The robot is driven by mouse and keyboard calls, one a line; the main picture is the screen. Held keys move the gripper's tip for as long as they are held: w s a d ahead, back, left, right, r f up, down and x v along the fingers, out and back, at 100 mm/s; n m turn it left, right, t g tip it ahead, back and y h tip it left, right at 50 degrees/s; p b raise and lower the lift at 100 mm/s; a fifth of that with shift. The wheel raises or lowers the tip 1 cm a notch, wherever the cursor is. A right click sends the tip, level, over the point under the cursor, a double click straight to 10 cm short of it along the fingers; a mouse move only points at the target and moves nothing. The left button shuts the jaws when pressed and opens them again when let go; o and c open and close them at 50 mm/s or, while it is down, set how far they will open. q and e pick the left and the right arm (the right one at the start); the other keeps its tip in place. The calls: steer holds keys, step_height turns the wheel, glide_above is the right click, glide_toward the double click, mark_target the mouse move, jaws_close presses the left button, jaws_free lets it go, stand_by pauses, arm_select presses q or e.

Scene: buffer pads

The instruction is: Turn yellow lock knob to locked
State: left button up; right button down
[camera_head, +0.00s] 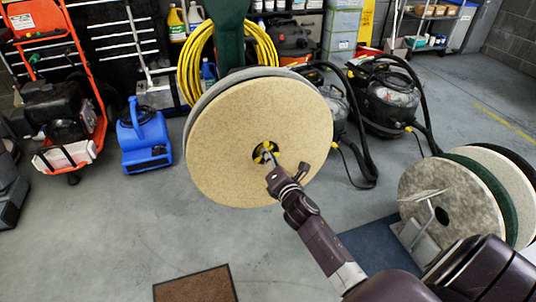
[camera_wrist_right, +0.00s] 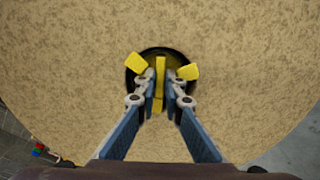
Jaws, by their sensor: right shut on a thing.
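The yellow lock knob (camera_wrist_right: 160,84) sits in the dark centre hole of a round tan pad (camera_wrist_right: 80,50). In the head view the pad (camera_head: 230,150) faces me on a grey backing disc, and the yellow knob parts (camera_head: 262,150) show small at its centre. My right gripper (camera_wrist_right: 160,88) is shut on the knob's upright yellow middle bar, one finger on each side. It reaches the pad centre in the head view too (camera_head: 270,163). Two other yellow pieces show left and right of the fingertips. I cannot tell the knob's exact turn. My left gripper is not in view.
A rack of round pads (camera_head: 450,200) stands at the right. A blue blower (camera_head: 143,138) and an orange-framed machine (camera_head: 65,100) stand at the left. Black vacuums (camera_head: 385,95) with hoses are behind. A brown mat (camera_head: 195,286) lies on otherwise clear floor in front.

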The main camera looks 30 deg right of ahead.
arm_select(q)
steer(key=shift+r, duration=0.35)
arm_select(e)
steer(key=m, duration=0.3)
steer(key=shift+m, duration=0.3)
arm_select(q)
steer(key=shift+p, duration=0.3)
arm_select(e)
steer(key=m+p, duration=0.1)
steer(key=m, duration=0.3)
steer(key=shift+m, duration=0.3)
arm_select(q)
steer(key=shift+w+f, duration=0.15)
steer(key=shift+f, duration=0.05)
arm_select(e)
steer(key=c, duration=2.1)
jaws_free()
